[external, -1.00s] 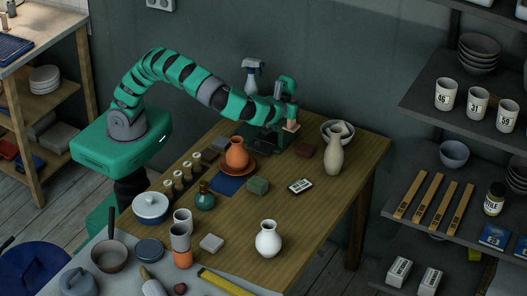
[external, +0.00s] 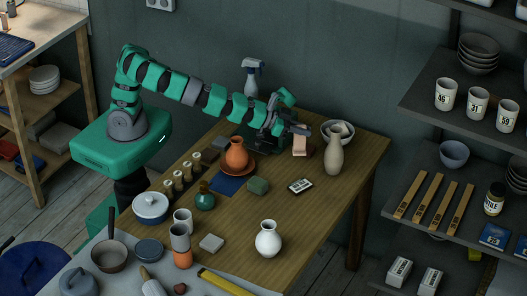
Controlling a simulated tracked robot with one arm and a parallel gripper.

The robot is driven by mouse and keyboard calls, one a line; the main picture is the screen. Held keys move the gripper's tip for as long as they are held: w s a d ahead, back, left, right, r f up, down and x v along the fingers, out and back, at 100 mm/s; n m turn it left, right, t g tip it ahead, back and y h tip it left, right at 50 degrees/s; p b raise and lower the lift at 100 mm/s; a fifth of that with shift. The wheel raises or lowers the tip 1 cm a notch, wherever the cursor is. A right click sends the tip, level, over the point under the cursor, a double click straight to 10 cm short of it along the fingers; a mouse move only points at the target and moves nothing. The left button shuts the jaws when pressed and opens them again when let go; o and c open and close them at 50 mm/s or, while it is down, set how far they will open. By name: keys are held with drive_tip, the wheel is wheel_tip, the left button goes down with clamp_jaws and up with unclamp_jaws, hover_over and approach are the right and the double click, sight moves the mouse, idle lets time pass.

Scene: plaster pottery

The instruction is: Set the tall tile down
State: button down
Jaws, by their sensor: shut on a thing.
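The tall tile (external: 299,147) is a pale pinkish upright piece at the back right of the wooden table. My gripper (external: 300,133) is shut on its upper end from above. The tile hangs below the fingers, with its lower end close to the tabletop. I cannot tell whether it touches the table. A dark reddish-brown block (external: 307,153) is right beside the tile and partly hidden by it.
A beige vase (external: 334,156) and a bowl with pieces in it (external: 337,129) stand to the right. An orange vase (external: 236,155) on a saucer stands to the left.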

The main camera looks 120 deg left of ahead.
drive_tip(key=d+m+t+h, duration=0.1)
drive_tip(key=h, duration=0.1)
drive_tip(key=s+d+m+h, duration=0.1)
drive_tip(key=m, duration=0.1)
drive_tip(key=shift+s+d+t+h, duration=0.15)
drive_tip(key=shift+s+t+h, duration=0.05)
drive_tip(key=shift+t+h, duration=0.2)
drive_tip(key=s+a+f+y+b, duration=0.15)
drive_tip(key=s+a, duration=0.25)
drive_tip(key=a, duration=0.8)
drive_tip(key=s+a+f+n+b, duration=0.1)
drive_tip(key=s+a+f, duration=0.15)
drive_tip(key=a, duration=0.95)
drive_tip(key=s+a+f+b, duration=0.1)
drive_tip(key=s+a, duration=0.3)
drive_tip(key=a, duration=0.8)
drive_tip(key=shift+g+y, duration=0.25)
drive_tip(key=shift+g, duration=0.15)
drive_tip(key=f+b, duration=0.1)
drive_tip(key=f, duration=0.2)
drive_tip(key=f+b, duration=0.1)
drive_tip(key=f, duration=0.2)
drive_tip(key=f+b, duration=0.2)
drive_tip(key=f, duration=0.1)
drive_tip(key=shift+s+a+f, duration=0.2)
drive_tip(key=shift+a+f, duration=0.05)
drive_tip(key=shift+a, duration=0.05)
drive_tip(key=shift+r, duration=0.1)
